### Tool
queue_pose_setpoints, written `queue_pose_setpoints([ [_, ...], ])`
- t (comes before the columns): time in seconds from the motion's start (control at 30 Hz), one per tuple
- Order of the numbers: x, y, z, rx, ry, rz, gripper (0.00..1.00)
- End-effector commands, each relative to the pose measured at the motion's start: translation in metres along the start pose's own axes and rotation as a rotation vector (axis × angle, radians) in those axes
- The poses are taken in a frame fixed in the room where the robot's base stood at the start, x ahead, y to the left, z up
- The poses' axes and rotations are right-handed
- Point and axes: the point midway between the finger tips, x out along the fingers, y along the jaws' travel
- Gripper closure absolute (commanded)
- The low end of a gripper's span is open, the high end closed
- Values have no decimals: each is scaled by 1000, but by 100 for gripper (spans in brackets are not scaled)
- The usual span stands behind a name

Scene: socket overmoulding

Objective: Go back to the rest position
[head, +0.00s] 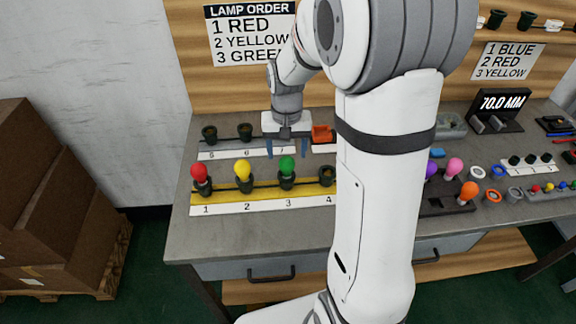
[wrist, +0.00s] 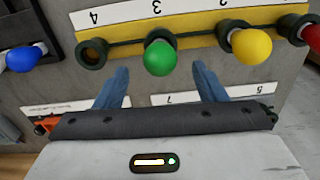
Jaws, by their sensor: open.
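My gripper (head: 287,152) is open and empty, with blue fingers pointing down. In the head view it is just behind the green lamp, over the rear socket row. In the wrist view the fingers (wrist: 160,70) are spread, with nothing between their pads. The yellow front rack (head: 262,194) holds a red lamp (head: 200,173) at 1, a yellow lamp (head: 243,170) at 2 and a green lamp (head: 287,166) at 3. The green lamp also shows beyond the fingertips in the wrist view (wrist: 160,57). Socket 4 (head: 327,174) is empty. My arm hides the middle of the bench.
The rear row has empty dark sockets (head: 209,133) and an orange piece (head: 322,133) beside the gripper. Loose lamps, including a pink one (head: 454,166), lie right of my arm. A display (head: 500,108) stands behind them. Brown boxes (head: 55,190) stand left of the bench.

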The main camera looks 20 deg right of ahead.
Motion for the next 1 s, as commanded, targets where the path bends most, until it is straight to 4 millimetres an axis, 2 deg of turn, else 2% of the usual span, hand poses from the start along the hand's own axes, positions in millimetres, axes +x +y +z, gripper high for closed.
queue_pose_setpoints([
  [0.03, -10, 0, -1, 0, 5, -1, 36],
  [0.2, -30, 0, 0, 0, 2, 0, 36],
  [0.43, -35, 0, 0, 0, 0, 0, 36],
  [0.53, -43, 1, 8, -10, 12, -2, 36],
  [0.67, -63, 4, 37, -49, 49, -9, 36],
  [0.8, -84, 10, 82, -112, 105, -17, 36],
  [1.0, -97, 20, 140, -192, 177, -23, 36],
])
